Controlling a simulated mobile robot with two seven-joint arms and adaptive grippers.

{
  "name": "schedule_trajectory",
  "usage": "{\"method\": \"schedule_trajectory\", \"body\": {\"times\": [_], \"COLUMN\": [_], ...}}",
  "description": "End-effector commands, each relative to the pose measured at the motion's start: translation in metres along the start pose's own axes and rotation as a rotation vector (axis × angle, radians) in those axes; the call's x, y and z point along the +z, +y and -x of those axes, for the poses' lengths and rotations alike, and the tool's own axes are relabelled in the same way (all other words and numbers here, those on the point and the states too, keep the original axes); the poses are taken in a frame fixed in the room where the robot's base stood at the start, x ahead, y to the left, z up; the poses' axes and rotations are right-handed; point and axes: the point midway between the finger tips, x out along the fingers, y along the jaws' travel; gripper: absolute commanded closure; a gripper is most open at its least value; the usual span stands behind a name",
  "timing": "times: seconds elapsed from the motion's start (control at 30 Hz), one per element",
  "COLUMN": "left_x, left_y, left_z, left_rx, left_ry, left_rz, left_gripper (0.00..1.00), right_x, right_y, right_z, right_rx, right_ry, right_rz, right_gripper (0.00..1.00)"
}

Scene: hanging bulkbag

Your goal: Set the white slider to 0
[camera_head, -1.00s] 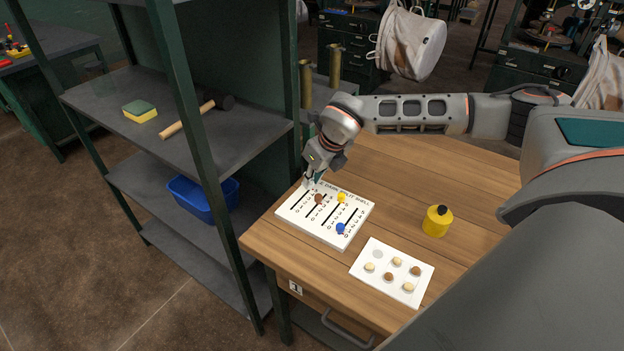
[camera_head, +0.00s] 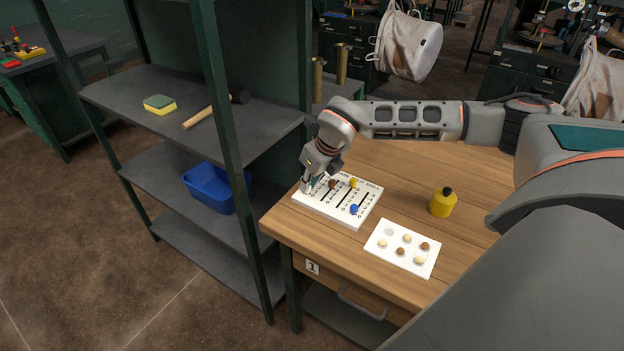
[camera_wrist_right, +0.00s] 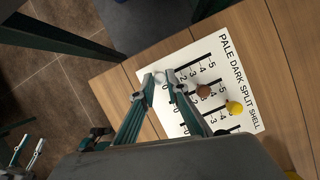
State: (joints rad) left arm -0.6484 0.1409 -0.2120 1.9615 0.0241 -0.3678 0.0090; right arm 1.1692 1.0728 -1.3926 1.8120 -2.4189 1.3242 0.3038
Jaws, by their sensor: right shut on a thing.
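The white slider board (camera_head: 362,212) lies at the left corner of the wooden table, with slots labelled PALE, DARK, SPLIT and SHELL. In the right wrist view the white slider knob (camera_wrist_right: 159,77) sits at the low-number end of the PALE slot, near the 0 mark. My right gripper (camera_head: 307,188) is shut on this knob; its fingertips (camera_wrist_right: 160,79) partly cover it and the nearby numbers. The brown knob (camera_head: 332,184), yellow knob (camera_head: 353,182) and blue knob (camera_head: 354,209) are on the other slots.
A white card with several pale and brown pieces (camera_head: 380,256) lies in front of the board. A yellow bottle (camera_head: 442,203) stands to its right. A dark shelf (camera_head: 250,140) with a sponge, a hammer and a blue bin stands close at the left.

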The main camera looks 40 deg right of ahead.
Motion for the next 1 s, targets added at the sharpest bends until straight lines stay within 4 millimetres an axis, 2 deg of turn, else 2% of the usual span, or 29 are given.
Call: {"method": "schedule_trajectory", "body": {"times": [0.4,0.43,0.47,0.5,0.83,1.0], "left_x": [-0.001,-0.001,-0.001,-0.001,0.0,-0.001], "left_y": [0.001,0.001,0.001,0.001,0.001,0.0], "left_z": [0.0,0.0,0.0,0.0,0.001,0.001], "left_rx": [0.0,0.0,0.0,0.0,0.0,0.0], "left_ry": [0.0,0.0,0.0,0.001,-0.001,0.0], "left_rz": [0.002,0.002,0.002,0.002,0.0,0.0], "left_gripper": [0.6,0.6,0.6,0.6,0.6,0.6], "right_x": [0.001,0.001,0.001,0.001,0.0,0.001], "right_y": [0.006,0.006,0.006,0.005,0.004,0.003], "right_z": [0.002,0.002,0.002,0.002,0.002,0.018], "right_rx": [0.005,0.005,0.005,0.004,0.001,0.001], "right_ry": [-0.003,-0.003,-0.003,-0.003,-0.002,-0.004], "right_rz": [0.001,0.001,0.001,0.001,-0.001,0.0], "right_gripper": [1.0,0.78,0.7,0.69,0.69,0.69]}}
